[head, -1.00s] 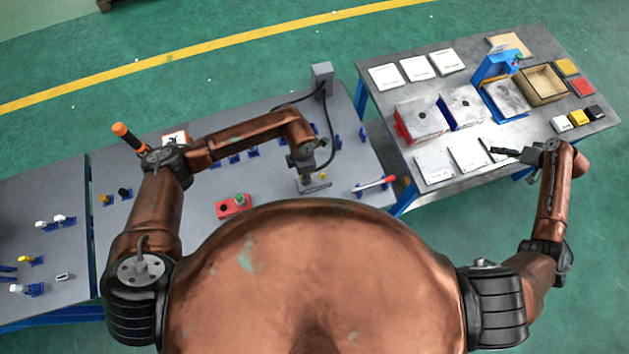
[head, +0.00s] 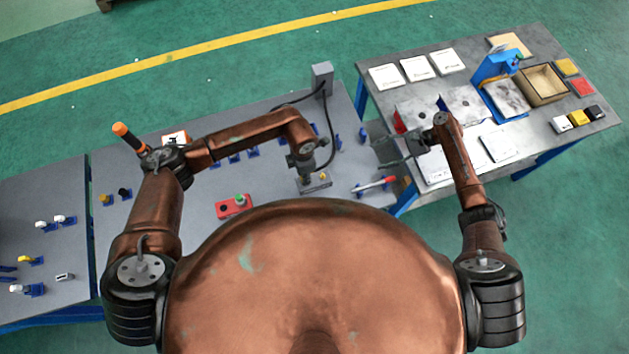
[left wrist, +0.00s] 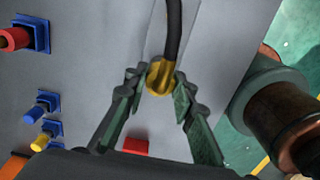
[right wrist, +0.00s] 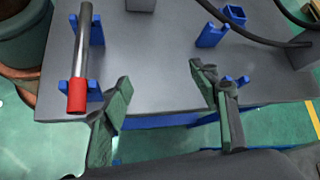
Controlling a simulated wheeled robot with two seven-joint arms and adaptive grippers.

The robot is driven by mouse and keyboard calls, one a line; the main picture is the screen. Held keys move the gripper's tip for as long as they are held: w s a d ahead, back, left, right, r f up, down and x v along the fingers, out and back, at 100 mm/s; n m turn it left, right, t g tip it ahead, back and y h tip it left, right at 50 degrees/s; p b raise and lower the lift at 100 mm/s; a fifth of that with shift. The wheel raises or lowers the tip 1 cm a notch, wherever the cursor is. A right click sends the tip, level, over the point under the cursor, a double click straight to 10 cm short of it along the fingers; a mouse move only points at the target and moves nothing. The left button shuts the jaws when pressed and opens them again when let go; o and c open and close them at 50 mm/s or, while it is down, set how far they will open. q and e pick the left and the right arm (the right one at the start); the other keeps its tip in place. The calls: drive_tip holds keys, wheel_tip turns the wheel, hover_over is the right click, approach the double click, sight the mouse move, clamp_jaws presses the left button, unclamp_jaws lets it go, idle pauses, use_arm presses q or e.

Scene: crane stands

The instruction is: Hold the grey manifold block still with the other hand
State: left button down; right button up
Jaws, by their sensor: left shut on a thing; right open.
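A small flat grey block (head: 318,186), which looks like the manifold block, lies on the bench below my left gripper (head: 306,170). The gripper and arm partly cover it. In the left wrist view my left gripper (left wrist: 157,77) is shut on a yellow fitting (left wrist: 160,79) at the end of a black hose (left wrist: 173,28). I cannot clearly make out the block in that view. My right gripper (head: 392,163) is open and empty, to the right of the block and apart from it. In the right wrist view the right gripper (right wrist: 160,75) is over the bench edge.
A red-ended bar (head: 375,184) rests in blue holders between the block and my right gripper. A grey post (head: 322,75) with the hose stands behind. A red box with a green button (head: 234,205) sits left. A second table (head: 545,165) with plates and bins is right.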

sight(329, 176)
drive_tip(key=s+a+m+g, duration=0.1)
drive_tip(key=a, duration=0.3)
drive_tip(key=s+a+g, duration=0.1)
drive_tip(key=a, duration=0.3)
drive_tip(key=s+a+m+g, duration=0.1)
drive_tip(key=s+a, duration=0.1)
drive_tip(key=a, duration=0.2)
drive_tip(key=shift+s+a+m+y, duration=0.1)
drive_tip(key=shift+a+m+y, duration=0.15)
drive_tip(key=shift+m+y, duration=0.05)
drive_tip(key=shift+x, duration=4.45)
drive_tip(key=shift+s+d, duration=0.1)
drive_tip(key=c, duration=1.2)
drive_tip(key=shift+c, duration=0.2)
